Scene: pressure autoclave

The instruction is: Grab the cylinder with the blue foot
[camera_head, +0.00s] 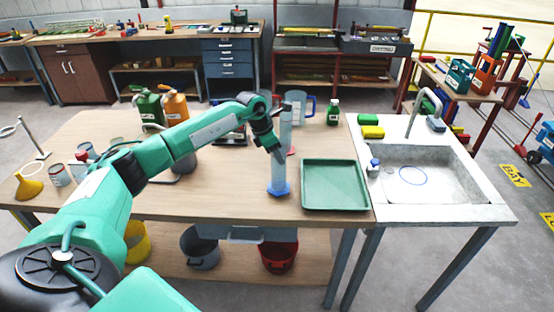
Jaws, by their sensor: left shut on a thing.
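The cylinder with the blue foot (278,176) stands upright on the wooden table, left of the green tray. It is clear and tall, with a blue base. My left gripper (277,152) reaches down from above and is shut on the upper part of this cylinder. The fingers are small and partly hidden by the wrist. Another clear cylinder (286,125) with a reddish foot stands just behind. My right gripper is not in view.
The green tray (304,188) lies right of the cylinder, with the sink (440,199) beyond. Behind stand a green jerrycan (149,107), an orange jerrycan (176,106), a blue-handled jug (297,104) and a green bottle (333,112). A yellow funnel (28,187) is at far left.

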